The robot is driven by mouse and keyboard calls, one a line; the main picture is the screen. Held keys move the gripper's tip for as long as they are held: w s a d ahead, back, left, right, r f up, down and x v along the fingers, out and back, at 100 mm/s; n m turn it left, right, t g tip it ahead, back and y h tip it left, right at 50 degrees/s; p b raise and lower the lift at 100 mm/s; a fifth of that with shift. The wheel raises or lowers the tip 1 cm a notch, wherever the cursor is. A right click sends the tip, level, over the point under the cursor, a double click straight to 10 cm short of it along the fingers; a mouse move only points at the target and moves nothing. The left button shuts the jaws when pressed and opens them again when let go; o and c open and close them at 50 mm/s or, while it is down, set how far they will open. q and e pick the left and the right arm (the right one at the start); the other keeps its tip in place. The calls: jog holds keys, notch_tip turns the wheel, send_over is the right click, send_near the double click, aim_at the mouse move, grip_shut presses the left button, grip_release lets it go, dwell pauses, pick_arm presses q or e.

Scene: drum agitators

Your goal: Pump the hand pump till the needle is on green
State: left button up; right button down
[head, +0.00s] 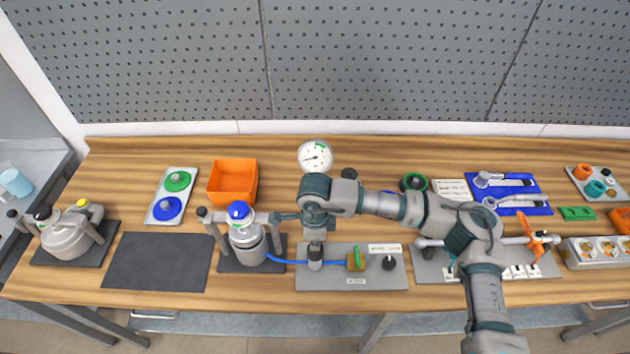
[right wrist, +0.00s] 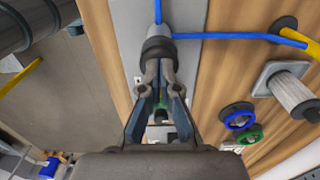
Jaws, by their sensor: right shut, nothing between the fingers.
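The hand pump (head: 315,255) is a short grey cylinder on a grey panel (head: 325,280), with a blue hose running left from its base. My right gripper (head: 316,240) points down directly over it. The right wrist view shows the gripper (right wrist: 160,75) with its fingers shut and empty, their tips close to the pump's dark top (right wrist: 159,48). I cannot tell whether they touch it. The round white gauge (head: 315,156) stands behind the pump; it has a green mark near its top, and its dark needle seems to lie away from that mark. My left gripper is out of view.
A green-handled valve (head: 356,259) and a black knob (head: 389,262) sit on the panel right of the pump. A blue-lidded vessel (head: 245,240) stands close left, joined by the hose. An orange bin (head: 232,182) is behind it. A bare dark mat (head: 158,262) lies farther left.

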jog(key=shift+f, duration=0.15)
jog(key=shift+r+p, duration=0.7)
jog(key=shift+r, duration=0.7)
notch_tip(320, 180, up, 2)
jog(key=shift+r+p, duration=0.25)
jog(key=shift+p, duration=0.25)
jog(key=shift+r, duration=0.3)
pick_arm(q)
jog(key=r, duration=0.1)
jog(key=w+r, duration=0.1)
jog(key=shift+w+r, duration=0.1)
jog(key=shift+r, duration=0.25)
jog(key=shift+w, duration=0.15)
